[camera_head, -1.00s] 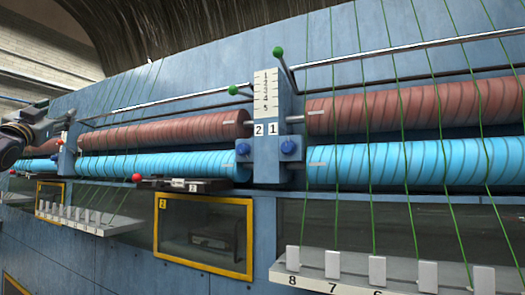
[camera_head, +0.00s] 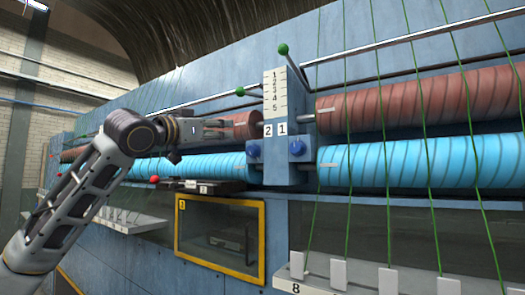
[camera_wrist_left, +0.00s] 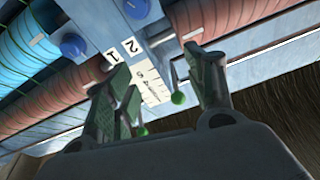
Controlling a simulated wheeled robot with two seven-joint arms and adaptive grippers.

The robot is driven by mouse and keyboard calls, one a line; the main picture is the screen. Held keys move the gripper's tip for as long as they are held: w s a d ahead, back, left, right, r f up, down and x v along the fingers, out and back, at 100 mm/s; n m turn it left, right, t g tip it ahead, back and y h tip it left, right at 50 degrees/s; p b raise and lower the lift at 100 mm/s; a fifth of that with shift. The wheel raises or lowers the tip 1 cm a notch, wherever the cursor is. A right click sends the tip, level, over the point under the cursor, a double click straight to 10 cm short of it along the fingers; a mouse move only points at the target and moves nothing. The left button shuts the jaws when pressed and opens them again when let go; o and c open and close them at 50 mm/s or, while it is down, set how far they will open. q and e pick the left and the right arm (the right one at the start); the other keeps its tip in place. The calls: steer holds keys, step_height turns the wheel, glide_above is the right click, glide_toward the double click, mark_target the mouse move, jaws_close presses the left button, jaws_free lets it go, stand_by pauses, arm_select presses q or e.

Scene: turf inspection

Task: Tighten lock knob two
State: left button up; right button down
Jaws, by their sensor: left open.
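Lock knob two (camera_head: 253,149) is a blue knob below the white "2" label on the left of the blue bracket in the head view. It also shows at the top edge of the left wrist view (camera_wrist_left: 137,8). The matching knob one (camera_head: 297,148) is on the right, below the "1" label; the left wrist view shows it too (camera_wrist_left: 73,46). My left gripper (camera_head: 228,128) is open and empty, up and to the left of knob two, in front of the brown roller. In the left wrist view its fingers (camera_wrist_left: 160,78) spread across the numbered scale, apart from both knobs.
A numbered scale (camera_head: 275,92) tops the bracket. Green-tipped levers (camera_head: 283,49) (camera_head: 240,91) stick out near it. Brown (camera_head: 390,100) and cyan (camera_head: 400,165) rollers flank the bracket. A yellow-framed window (camera_head: 263,245) and a shelf of white weights (camera_head: 345,283) lie below.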

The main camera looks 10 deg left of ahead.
mark_target(249, 150)
arm_select(q)
steer(key=f+n, duration=0.1)
steer(key=f+g, duration=0.1)
steer(key=f, duration=0.1)
steer(key=d+f+n+g, duration=0.1)
steer(key=shift+w+f+n+y, duration=0.2)
steer(key=shift+f+n+y, duration=0.1)
steer(key=shift+y, duration=0.1)
arm_select(e)
steer(key=shift+w+a, duration=0.15)
steer(key=shift+w, duration=0.05)
arm_select(q)
steer(key=shift+a, duration=0.1)
steer(key=p+x, duration=0.2)
steer(key=x, duration=1)
steer(key=shift+p, duration=0.3)
steer(key=shift+x, duration=0.85)
steer(key=shift+f, duration=0.1)
arm_select(e)
steer(key=shift+y, duration=0.3)
steer(key=s+a+r, duration=0.2)
steer(key=a, duration=0.1)
steer(key=shift+a+r, duration=0.15)
steer(key=shift+r, duration=0.2)
